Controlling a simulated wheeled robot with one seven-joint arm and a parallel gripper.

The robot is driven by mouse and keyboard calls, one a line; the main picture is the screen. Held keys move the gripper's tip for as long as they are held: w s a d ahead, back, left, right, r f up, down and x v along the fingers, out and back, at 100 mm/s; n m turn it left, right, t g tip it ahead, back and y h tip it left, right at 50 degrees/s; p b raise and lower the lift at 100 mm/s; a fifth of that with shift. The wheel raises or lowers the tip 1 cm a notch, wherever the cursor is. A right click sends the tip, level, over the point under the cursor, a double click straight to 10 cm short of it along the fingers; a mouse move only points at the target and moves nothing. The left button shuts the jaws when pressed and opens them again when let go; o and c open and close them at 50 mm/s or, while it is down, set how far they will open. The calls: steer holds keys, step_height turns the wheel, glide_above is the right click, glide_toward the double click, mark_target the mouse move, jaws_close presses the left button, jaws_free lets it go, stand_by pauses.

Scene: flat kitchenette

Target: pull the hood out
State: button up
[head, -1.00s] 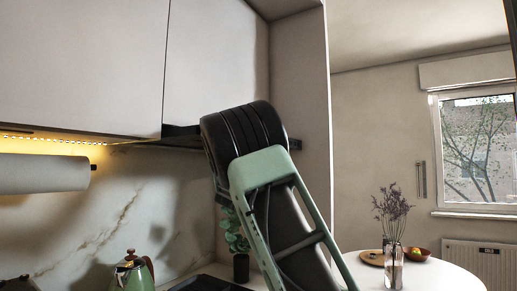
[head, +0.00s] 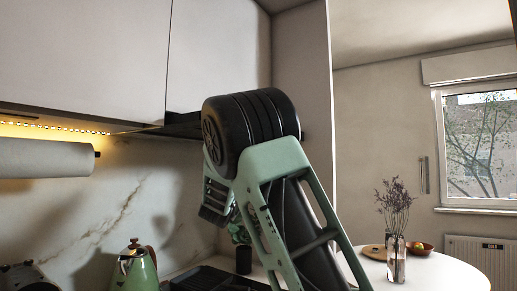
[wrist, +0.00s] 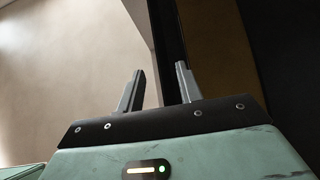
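The hood (head: 185,125) is a thin dark slab under the wall cabinets in the head view. My arm's black joint covers its right part. In the wrist view, my gripper (wrist: 158,78) has its two grey fingers apart. A dark vertical band (wrist: 167,35), likely the hood's front edge, runs behind and between the fingertips, closer to the right finger. I see no clear contact. In the head view, the fingers are hidden behind my arm.
White cabinets (head: 85,50) are above the hood. A paper roll (head: 45,158) hangs at left. A round table (head: 440,277) with a vase (head: 396,262) is at right.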

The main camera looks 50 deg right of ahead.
steer(key=b+v, duration=0.2)
steer(key=v, duration=0.6)
steer(key=shift+a+f+t, duration=0.1)
steer(key=shift+t, duration=0.2)
